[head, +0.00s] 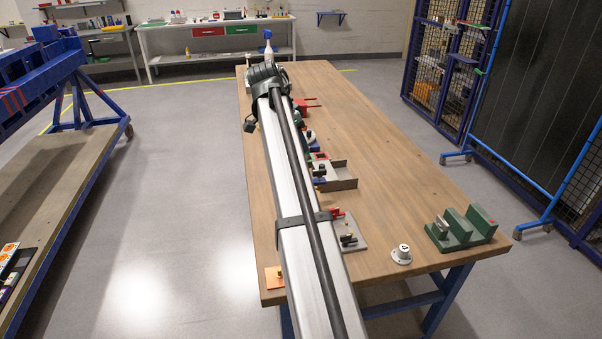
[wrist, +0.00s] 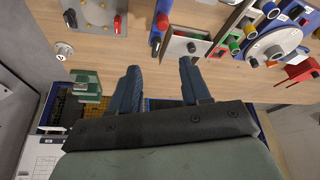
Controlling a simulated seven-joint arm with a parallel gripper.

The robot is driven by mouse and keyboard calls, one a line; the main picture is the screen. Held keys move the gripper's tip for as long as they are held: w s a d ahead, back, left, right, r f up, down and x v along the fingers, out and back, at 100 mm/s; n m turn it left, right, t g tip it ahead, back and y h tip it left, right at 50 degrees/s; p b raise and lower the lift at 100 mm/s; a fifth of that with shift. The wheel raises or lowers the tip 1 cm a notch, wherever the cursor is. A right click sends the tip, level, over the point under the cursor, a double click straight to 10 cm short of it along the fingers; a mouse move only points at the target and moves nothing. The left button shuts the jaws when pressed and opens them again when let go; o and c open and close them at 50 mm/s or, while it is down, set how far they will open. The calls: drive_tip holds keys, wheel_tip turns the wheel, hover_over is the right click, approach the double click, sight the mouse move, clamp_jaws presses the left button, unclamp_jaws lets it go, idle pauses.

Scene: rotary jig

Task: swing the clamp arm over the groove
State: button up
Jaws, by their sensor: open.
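My gripper (wrist: 160,66) is open and empty in the wrist view, its two dark fingers apart near the table edge. In the head view my arm hides it. A green block with upright walls and a gap between them (head: 467,230) stands at the table's right corner; it shows small in the wrist view (wrist: 86,82). A grey plate with a red knob and metal parts (wrist: 96,14) lies at the wrist view's upper left; in the head view (head: 352,243) it is partly behind my arm. I cannot tell for certain which part is the clamp arm or the groove.
A white round fitting (head: 401,254) sits between the plate and the green block. A blue piece with a red knob (wrist: 159,24), an open grey tray (wrist: 183,48), a white dial on a blue base (wrist: 272,46) and a red bracket (wrist: 297,76) line the table. The table's right side is largely clear.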

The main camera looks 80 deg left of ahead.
drive_tip(key=x, duration=0.4)
drive_tip(key=s+x, duration=0.1)
drive_tip(key=x, duration=0.3)
drive_tip(key=s+f+x, duration=0.1)
drive_tip(key=x, duration=0.3)
drive_tip(key=shift+s+r, duration=0.1)
drive_tip(key=shift+s, duration=0.1)
clamp_jaws()
idle(0.4)
